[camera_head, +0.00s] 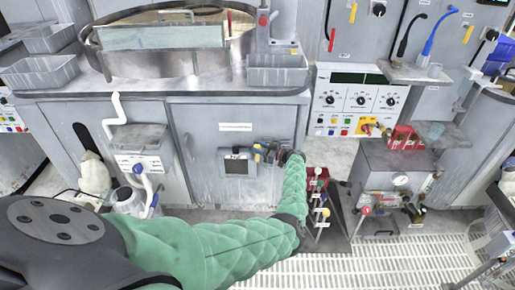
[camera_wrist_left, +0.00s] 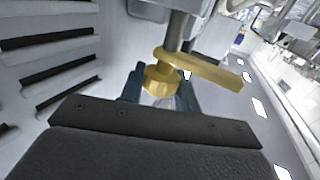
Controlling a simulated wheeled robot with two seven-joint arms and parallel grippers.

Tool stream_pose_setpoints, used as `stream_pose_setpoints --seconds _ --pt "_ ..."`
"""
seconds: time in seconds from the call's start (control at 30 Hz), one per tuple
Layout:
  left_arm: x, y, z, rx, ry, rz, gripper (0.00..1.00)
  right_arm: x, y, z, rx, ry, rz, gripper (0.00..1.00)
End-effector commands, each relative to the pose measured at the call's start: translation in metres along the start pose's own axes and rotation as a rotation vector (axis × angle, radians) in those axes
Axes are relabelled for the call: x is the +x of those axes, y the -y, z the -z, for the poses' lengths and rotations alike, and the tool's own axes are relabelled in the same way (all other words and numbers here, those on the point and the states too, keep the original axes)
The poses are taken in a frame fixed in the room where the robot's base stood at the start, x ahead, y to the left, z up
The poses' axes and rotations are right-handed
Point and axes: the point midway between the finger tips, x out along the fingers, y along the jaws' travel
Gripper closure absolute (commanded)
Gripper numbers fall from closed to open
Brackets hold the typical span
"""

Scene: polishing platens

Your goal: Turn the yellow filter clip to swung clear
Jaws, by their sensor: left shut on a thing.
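The yellow filter clip (camera_wrist_left: 205,72) fills the upper middle of the left wrist view. Its round hub sits on a grey metal post, and its flat arm points right and slightly down. My left gripper (camera_wrist_left: 162,88) has its two dark fingers on either side of the hub and is shut on the clip. In the head view my left gripper (camera_head: 265,152) is at the front of the grey cabinet, and a small bit of yellow shows at its tip. The clip is mostly hidden there. My right gripper is not in view.
A small dark-framed panel (camera_head: 237,163) is on the cabinet just left of the gripper. A grey machine with a gauge (camera_head: 388,172) stands further right. Slatted flooring (camera_head: 400,262) lies in front.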

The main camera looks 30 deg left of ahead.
Motion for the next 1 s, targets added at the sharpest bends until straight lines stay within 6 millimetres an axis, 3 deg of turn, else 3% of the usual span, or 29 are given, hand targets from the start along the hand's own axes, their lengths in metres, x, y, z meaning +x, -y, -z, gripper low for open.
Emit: stream_pose_setpoints --seconds 0.03,0.13,0.57,0.67,0.8,1.0 --pt "0.000 0.000 0.001 -0.001 0.000 0.000 0.64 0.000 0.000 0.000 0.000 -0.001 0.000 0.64" --pt "0.000 0.000 0.001 -0.001 0.000 0.000 0.47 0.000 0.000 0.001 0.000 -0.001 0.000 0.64" --pt "-0.006 0.000 -0.001 -0.001 0.000 -0.001 0.47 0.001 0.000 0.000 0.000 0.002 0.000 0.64" --pt "-0.014 0.000 -0.002 -0.001 0.001 -0.001 0.47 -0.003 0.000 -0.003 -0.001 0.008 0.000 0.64" --pt "-0.032 -0.001 -0.003 -0.001 0.002 -0.002 0.47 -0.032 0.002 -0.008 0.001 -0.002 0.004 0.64" --pt "-0.064 -0.001 -0.003 -0.001 0.001 -0.001 0.47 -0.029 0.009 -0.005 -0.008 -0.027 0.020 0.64"
